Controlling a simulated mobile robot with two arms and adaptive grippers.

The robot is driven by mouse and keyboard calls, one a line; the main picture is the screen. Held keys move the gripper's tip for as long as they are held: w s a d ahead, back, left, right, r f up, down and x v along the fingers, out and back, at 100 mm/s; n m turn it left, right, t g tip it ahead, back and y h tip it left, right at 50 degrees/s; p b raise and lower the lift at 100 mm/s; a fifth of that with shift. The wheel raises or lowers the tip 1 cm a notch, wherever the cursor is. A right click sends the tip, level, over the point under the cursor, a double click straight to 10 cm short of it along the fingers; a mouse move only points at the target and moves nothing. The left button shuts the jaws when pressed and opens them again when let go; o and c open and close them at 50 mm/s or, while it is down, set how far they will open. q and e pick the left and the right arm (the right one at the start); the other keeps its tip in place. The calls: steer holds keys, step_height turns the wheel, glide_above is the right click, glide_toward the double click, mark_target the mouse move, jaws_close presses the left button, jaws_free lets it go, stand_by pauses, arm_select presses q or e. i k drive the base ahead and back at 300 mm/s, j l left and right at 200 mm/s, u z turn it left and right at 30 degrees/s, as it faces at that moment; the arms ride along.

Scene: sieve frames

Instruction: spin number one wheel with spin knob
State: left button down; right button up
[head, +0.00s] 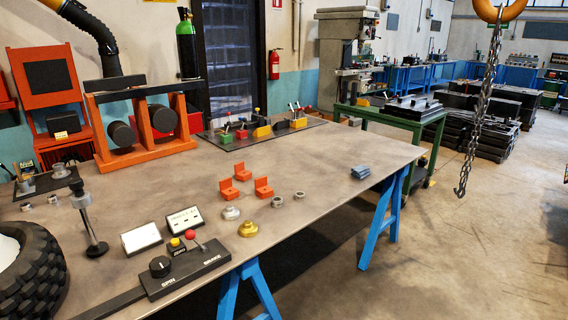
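A black control box (185,271) lies near the front edge of the table, with the white words SPIN and BRAKE on its front. The round black spin knob (160,266) stands up at its left end, above SPIN. A black-treaded wheel (35,275) with a pale centre is cut off at the lower left edge. I cannot read a number on it. Neither of my grippers is in view.
A metal stand (93,225) rises between the wheel and two white plates (141,238). Orange brackets (229,188), small metal rings and a gold flanged part (248,229) lie mid-table. An orange rack (140,125) stands behind. The right of the table (330,160) is mostly clear.

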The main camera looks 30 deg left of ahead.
mark_target(161, 265)
steer(key=u, duration=1.7)
